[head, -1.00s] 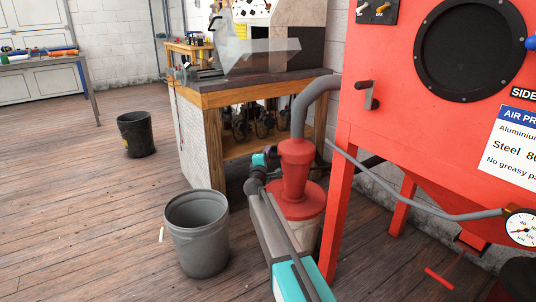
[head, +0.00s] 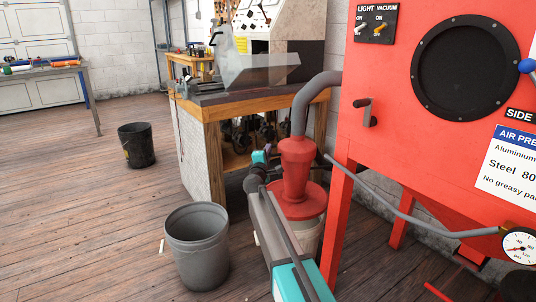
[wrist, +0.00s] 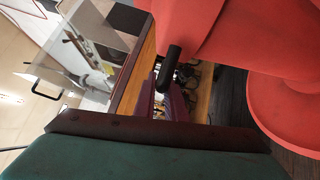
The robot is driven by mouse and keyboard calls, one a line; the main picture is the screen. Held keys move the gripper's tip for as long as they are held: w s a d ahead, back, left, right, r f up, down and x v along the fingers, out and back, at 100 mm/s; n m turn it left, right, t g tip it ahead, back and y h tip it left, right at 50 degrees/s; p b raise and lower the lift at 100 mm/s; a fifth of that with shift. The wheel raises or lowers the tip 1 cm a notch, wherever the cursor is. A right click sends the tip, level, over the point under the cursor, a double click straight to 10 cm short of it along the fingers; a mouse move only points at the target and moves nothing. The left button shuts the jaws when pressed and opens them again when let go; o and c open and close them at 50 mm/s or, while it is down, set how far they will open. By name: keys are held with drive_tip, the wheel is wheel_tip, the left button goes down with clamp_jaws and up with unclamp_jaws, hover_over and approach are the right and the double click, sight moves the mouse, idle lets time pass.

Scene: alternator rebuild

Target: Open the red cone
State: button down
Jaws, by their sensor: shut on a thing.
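The red cone (head: 297,168) stands upright with a wide round flange, just left of the red cabinet's front leg. A grey hose (head: 302,104) runs from its top to the cabinet. A pale barrel lies partly hidden below the flange. My gripper (head: 268,152) is at the cone's left side, small and partly hidden behind my own arm. In the wrist view the cone (wrist: 240,35) fills the upper right, with its flange (wrist: 285,108) at the right edge. A short black handle (wrist: 170,68) projects from it towards my gripper. The gripper is shut on it; the contact itself is hard to make out.
A grey bucket (head: 197,247) stands on the floor left of my arm, and a black bucket (head: 137,145) farther back. A wooden workbench (head: 205,102) is behind the cone. The red cabinet (head: 385,150) closes off the right. The floor at left is open.

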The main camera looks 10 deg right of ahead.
drive_tip(key=c, duration=1.8)
unclamp_jaws()
drive_tip(key=shift+s, duration=0.15)
drive_tip(key=p+v, duration=0.2)
drive_tip(key=v, duration=1.1)
drive_tip(key=shift+s, duration=0.25)
drive_tip(key=shift+a+f, duration=0.1)
